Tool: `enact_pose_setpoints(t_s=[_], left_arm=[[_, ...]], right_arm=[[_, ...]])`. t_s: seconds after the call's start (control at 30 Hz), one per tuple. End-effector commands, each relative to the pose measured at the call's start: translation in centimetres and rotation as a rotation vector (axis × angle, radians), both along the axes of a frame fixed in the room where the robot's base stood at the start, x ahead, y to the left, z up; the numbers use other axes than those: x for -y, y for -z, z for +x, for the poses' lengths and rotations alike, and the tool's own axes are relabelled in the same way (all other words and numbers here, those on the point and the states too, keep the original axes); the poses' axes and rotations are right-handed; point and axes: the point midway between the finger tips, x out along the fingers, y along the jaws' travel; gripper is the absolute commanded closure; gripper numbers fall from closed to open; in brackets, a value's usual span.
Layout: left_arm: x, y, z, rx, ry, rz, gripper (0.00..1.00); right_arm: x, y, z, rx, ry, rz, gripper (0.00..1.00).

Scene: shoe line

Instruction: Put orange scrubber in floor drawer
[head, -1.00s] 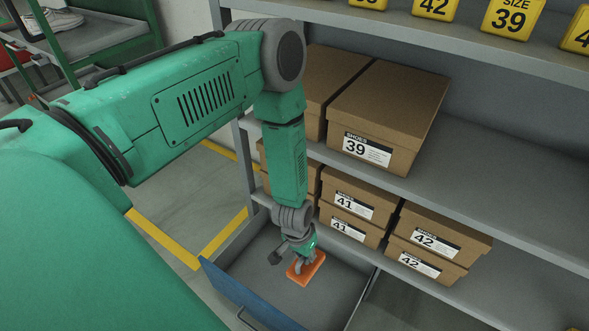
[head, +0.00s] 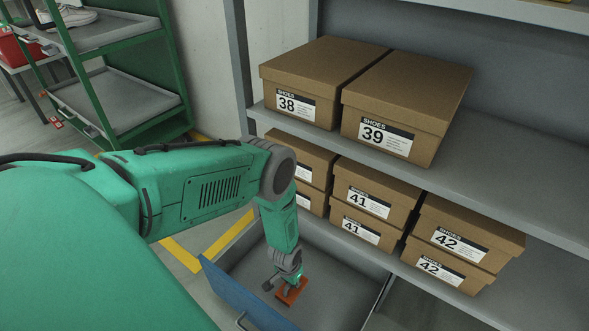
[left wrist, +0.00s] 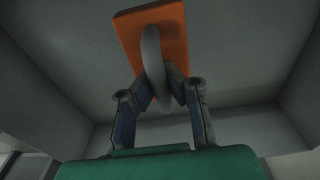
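The orange scrubber (head: 291,291) is inside the open floor drawer (head: 333,286), near its left side. I cannot tell whether it touches the drawer bottom. My left gripper (head: 285,283) reaches down into the drawer from above, right at the scrubber. In the left wrist view the scrubber (left wrist: 152,38) shows its orange block and a curved grey handle. The fingers of my left gripper (left wrist: 163,92) are closed in on both sides of this handle and appear to touch it. My right gripper is not in view.
The drawer has a blue front (head: 245,296) and is pulled out below the shelf. Brown shoe boxes (head: 405,110) stand on the shelves above and behind it. A green rack (head: 120,90) stands at the back left. The drawer bottom right of the scrubber is clear.

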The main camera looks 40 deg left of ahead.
Motion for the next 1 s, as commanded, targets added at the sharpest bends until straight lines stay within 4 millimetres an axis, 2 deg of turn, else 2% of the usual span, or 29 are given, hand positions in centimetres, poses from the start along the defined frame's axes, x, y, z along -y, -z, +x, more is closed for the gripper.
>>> enact_pose_setpoints(t_s=[0.03,0.27,0.5,0.87,0.9,0.93,1.0], left_arm=[[0.0,1.4,0.0,0.001,0.0,0.0,1.0],[0.1,3.0,0.1,0.002,0.0,-0.001,1.0],[0.1,6.3,0.0,0.001,0.0,-0.001,1.0],[0.1,6.4,0.0,0.001,0.0,-0.001,1.0],[0.1,6.3,0.1,0.001,0.0,-0.001,0.85],[0.1,6.3,0.1,0.001,0.0,-0.001,0.74],[0.1,6.3,0.1,0.001,0.0,-0.001,0.74]], right_arm=[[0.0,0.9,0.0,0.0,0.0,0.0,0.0],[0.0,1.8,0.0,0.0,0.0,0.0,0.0],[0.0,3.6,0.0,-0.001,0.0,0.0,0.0],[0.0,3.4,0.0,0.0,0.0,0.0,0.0],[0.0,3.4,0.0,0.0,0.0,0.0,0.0],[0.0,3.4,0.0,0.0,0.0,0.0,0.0],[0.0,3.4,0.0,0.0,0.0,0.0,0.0]])
